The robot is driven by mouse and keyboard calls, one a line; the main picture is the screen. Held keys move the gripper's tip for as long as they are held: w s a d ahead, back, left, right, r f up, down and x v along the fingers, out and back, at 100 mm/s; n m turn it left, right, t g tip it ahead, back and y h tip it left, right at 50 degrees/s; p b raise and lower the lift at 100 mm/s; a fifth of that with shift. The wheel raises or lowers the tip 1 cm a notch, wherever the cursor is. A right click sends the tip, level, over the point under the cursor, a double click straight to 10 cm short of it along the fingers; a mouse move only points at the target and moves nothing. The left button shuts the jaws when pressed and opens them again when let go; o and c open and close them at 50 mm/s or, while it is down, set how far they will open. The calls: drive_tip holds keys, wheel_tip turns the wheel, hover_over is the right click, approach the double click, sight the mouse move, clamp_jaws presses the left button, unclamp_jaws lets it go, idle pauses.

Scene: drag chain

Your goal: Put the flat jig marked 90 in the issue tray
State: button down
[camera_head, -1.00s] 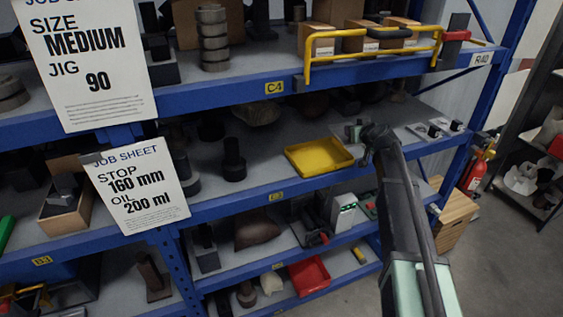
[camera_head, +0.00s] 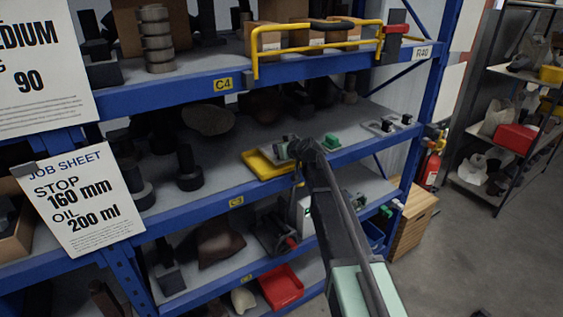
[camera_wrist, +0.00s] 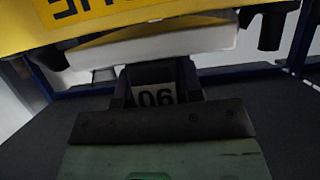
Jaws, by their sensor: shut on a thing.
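My gripper (camera_head: 299,149) is over the right part of the yellow tray (camera_head: 255,165) on the middle shelf. It is shut on a jig (camera_head: 281,149), a pale grey flat piece that juts out over the tray. In the wrist view the held part (camera_wrist: 157,97) sits between the fingers and reads 90 upside down. The yellow tray wall (camera_wrist: 150,14) fills the top of that view, with dark upside-down lettering partly cut off. I cannot tell whether the jig touches the tray floor.
A green block (camera_head: 331,141) and grey plates with dark knobs (camera_head: 390,124) stand on the shelf to the right. Dark cylindrical parts (camera_head: 188,170) stand to the left. A shelf with a yellow rail (camera_head: 320,35) is above. A job sheet reading size medium, jig 90 (camera_head: 40,75) hangs at left.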

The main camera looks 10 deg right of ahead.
wheel_tip(320, 180, down, 4)
drive_tip(key=shift+w+r+b, duration=0.1)
drive_tip(key=shift+r+b, duration=0.1)
drive_tip(key=shift+b, duration=0.9)
drive_tip(key=shift+r+p, duration=0.3)
drive_tip(key=shift+r, duration=0.05)
drive_tip(key=shift+f, duration=0.1)
drive_tip(key=c, duration=1.2)
unclamp_jaws()
drive_tip(key=shift+f, duration=0.15)
drive_tip(key=o, duration=0.4)
